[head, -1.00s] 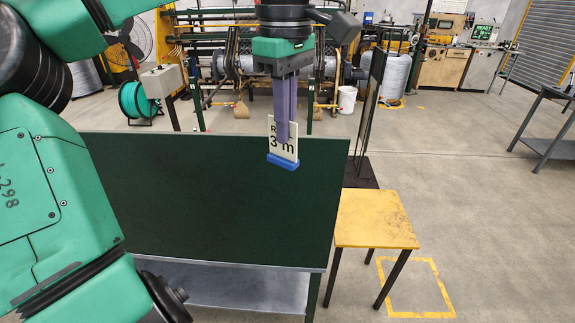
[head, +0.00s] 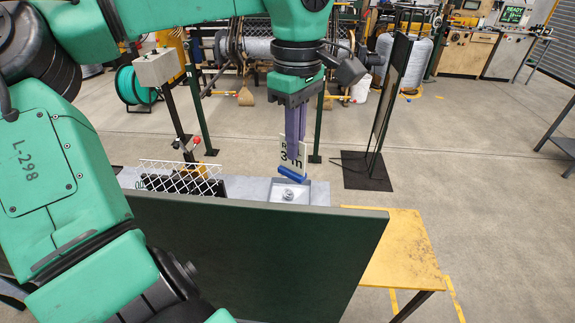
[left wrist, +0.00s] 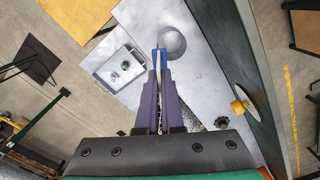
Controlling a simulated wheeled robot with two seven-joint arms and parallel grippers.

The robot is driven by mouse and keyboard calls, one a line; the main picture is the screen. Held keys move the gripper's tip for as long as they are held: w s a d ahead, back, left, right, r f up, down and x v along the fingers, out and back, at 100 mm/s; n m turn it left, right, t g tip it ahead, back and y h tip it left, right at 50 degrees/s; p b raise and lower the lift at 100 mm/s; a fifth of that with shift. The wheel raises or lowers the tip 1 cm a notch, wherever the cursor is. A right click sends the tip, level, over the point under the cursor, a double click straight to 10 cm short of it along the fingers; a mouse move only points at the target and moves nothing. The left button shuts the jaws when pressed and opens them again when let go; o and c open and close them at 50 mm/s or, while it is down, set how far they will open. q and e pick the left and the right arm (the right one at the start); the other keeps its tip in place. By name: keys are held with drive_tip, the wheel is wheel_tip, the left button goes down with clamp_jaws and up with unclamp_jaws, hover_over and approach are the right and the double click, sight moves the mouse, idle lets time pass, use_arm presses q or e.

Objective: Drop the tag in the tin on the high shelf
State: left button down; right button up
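My left gripper (head: 294,138) is shut on the tag (head: 291,158), a white plate with black writing and a blue lower edge. The tag hangs above a grey surface (head: 257,189) behind the dark green panel. In the left wrist view the gripper (left wrist: 160,72) points down at this surface, and the tag's blue edge (left wrist: 161,56) shows between the fingertips. A round grey shape (left wrist: 172,43), perhaps the tin, lies just beyond the tips there, below the tag. It is hidden in the head view. My right gripper is out of view.
The dark green panel (head: 270,260) stands upright along the near side. A square tray (left wrist: 118,67) with small metal parts lies beside the round shape. White mesh (head: 180,178) lies at the left. A yellow-topped table (head: 405,245) stands right; a dark stand (head: 385,120) is behind.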

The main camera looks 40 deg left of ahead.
sight(295, 176)
use_arm(q)
drive_tip(key=f+b, duration=0.4)
drive_tip(key=s+d+f+b, duration=0.1)
drive_tip(key=f, duration=0.1)
drive_tip(key=shift+b, duration=0.4)
drive_tip(key=shift+w+a+f, duration=0.1)
drive_tip(key=shift+f, duration=0.1)
drive_tip(key=shift+r, duration=0.25)
drive_tip(key=c, duration=1)
unclamp_jaws()
drive_tip(key=shift+s+d, duration=0.2)
drive_tip(key=shift+s, duration=0.15)
drive_tip(key=shift+w+a, duration=0.1)
drive_tip(key=shift+w, duration=0.05)
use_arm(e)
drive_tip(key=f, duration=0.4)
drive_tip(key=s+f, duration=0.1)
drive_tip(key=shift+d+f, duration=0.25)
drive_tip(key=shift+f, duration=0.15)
